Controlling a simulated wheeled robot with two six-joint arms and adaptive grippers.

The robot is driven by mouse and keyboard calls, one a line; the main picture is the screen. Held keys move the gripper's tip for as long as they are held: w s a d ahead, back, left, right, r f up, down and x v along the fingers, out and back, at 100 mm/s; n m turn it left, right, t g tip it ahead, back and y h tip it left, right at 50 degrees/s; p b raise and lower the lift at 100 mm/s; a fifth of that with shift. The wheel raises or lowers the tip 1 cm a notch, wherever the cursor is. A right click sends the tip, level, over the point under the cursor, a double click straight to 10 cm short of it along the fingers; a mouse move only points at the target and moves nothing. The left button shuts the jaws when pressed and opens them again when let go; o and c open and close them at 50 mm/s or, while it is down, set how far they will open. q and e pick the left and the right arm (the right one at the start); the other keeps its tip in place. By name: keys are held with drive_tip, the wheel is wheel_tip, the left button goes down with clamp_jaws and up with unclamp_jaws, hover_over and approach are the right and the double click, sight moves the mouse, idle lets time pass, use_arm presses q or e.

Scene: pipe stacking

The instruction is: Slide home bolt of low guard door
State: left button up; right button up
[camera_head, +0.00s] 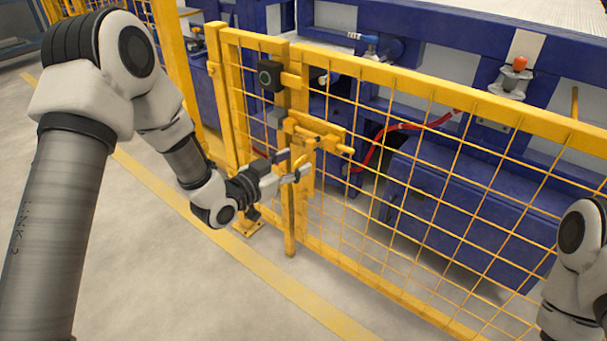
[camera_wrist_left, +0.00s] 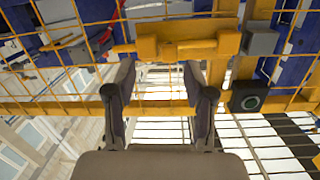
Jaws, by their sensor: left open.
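The low guard door and fence (camera_head: 405,85) are yellow frames with wire mesh. The yellow bolt (camera_head: 330,142) lies level on a yellow plate beside an upright post, with one rod end sticking out to the right. In the left wrist view the bolt's yellow housing (camera_wrist_left: 185,45) crosses the picture above my fingertips. My left gripper (camera_head: 293,165) is open and empty, just in front of and slightly below the bolt. Its two fingers (camera_wrist_left: 158,85) stand apart with no bolt part visibly between them. Whether a fingertip touches the housing cannot be told. My right gripper is outside the picture.
A black box with a round face (camera_head: 269,75) sits on the post above the bolt; it also shows in the left wrist view (camera_wrist_left: 248,96). Blue machinery (camera_head: 450,200) and a red hose (camera_head: 385,130) stand behind the mesh. The floor (camera_head: 200,280) in front is clear.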

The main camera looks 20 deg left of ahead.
sight(308, 146)
use_arm(q)
drive_tip(key=shift+t, duration=0.6)
drive_tip(key=b+x, duration=0.1)
drive_tip(key=x, duration=0.1)
drive_tip(key=b+x, duration=0.2)
drive_tip(key=x, duration=0.1)
drive_tip(key=a+b+x, duration=0.1)
drive_tip(key=b+x, duration=0.1)
drive_tip(key=x, duration=0.1)
drive_tip(key=shift+w+r, duration=0.2)
drive_tip(key=shift+w, duration=0.05)
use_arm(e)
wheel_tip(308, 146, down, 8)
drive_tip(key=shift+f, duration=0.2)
use_arm(q)
clamp_jaws()
